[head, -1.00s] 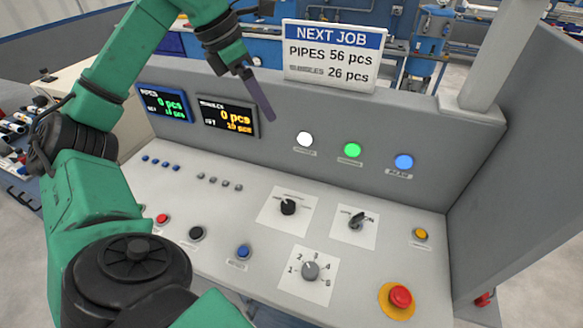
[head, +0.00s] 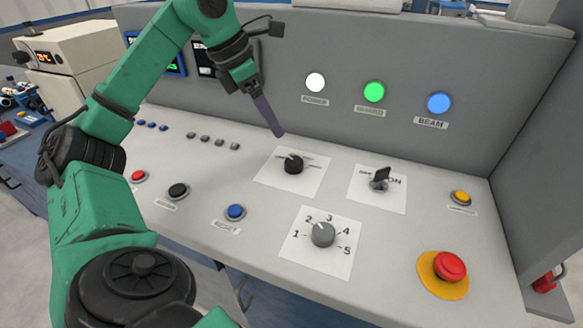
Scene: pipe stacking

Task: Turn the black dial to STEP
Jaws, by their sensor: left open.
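The black dial (head: 293,164) sits on a white label plate (head: 305,187) in the middle of the sloping console panel. The lettering around it is too small to read. My left gripper (head: 277,132) hangs above and slightly left of the dial in the picture, apart from it. Its long dark fingers point down toward the panel, and I see nothing between them. My right gripper is out of view.
Right of the dial is a key switch (head: 379,181); below is a grey numbered knob (head: 322,235). A red mushroom button (head: 451,266) sits at lower right. Blue (head: 235,212) and black (head: 178,191) buttons lie left. White, green and blue lamps line the upright panel.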

